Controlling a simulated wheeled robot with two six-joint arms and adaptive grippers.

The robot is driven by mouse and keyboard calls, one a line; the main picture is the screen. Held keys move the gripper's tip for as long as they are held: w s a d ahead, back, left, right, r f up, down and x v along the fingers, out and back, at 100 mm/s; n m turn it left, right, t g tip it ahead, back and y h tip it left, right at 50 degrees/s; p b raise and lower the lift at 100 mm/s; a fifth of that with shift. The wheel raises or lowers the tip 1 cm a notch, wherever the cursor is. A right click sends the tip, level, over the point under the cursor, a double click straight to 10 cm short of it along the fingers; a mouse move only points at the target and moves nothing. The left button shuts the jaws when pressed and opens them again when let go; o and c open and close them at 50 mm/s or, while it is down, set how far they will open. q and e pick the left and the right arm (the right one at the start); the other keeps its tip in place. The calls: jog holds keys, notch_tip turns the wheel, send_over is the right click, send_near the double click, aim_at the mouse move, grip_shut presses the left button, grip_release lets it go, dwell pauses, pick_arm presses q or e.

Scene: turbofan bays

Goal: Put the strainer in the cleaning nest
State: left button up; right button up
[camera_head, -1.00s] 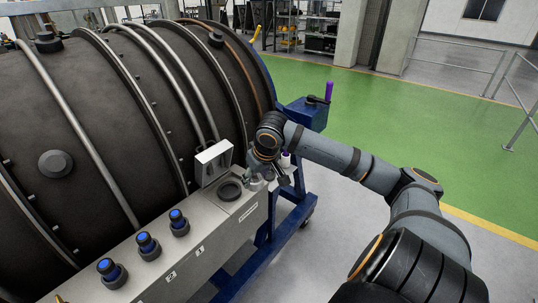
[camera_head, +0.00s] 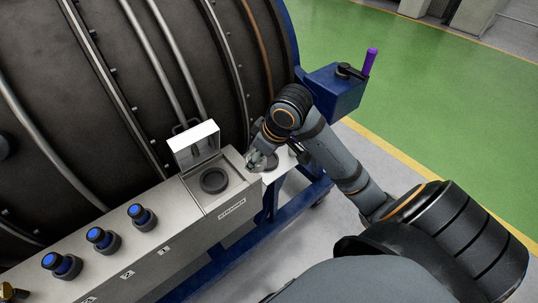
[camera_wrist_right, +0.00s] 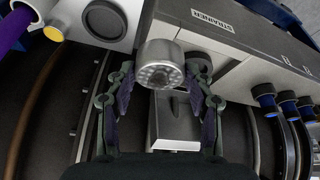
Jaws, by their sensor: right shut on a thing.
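The strainer (camera_wrist_right: 160,66) is a short metal cylinder with a perforated end, seen in the right wrist view. My right gripper (camera_wrist_right: 160,92) is shut on it, one finger on each side. In the head view the right gripper (camera_head: 257,161) is beside the right edge of the grey box labelled STRAINER (camera_head: 231,208), near its raised lid (camera_head: 194,143). The strainer is small and partly hidden there. A pale shelf with a dark round ring (camera_wrist_right: 104,19), perhaps the cleaning nest, is left of the strainer in the wrist view. My left gripper is out of view.
A round dark port (camera_head: 214,180) is in the box top. Several blue-capped knobs (camera_head: 142,215) line the box further left. The large dark engine casing (camera_head: 120,80) rises behind. A blue stand part with a purple handle (camera_head: 370,61) is at the right.

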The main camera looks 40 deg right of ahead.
jog(key=w+d+f, duration=0.4)
jog(key=w+d+f+p, duration=0.1)
jog(key=w+d+f, duration=0.3)
jog(key=d+f, duration=0.1)
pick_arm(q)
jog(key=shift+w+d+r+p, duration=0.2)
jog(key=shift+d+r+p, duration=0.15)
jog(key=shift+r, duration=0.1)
pick_arm(e)
jog(key=shift+w+f, duration=0.1)
jog(key=shift+f, duration=1.55)
jog(key=o, duration=1.2)
jog(key=shift+f, duration=0.1)
jog(key=shift+o, duration=0.2)
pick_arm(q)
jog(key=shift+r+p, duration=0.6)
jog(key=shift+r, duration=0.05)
pick_arm(e)
jog(key=v, duration=1.2)
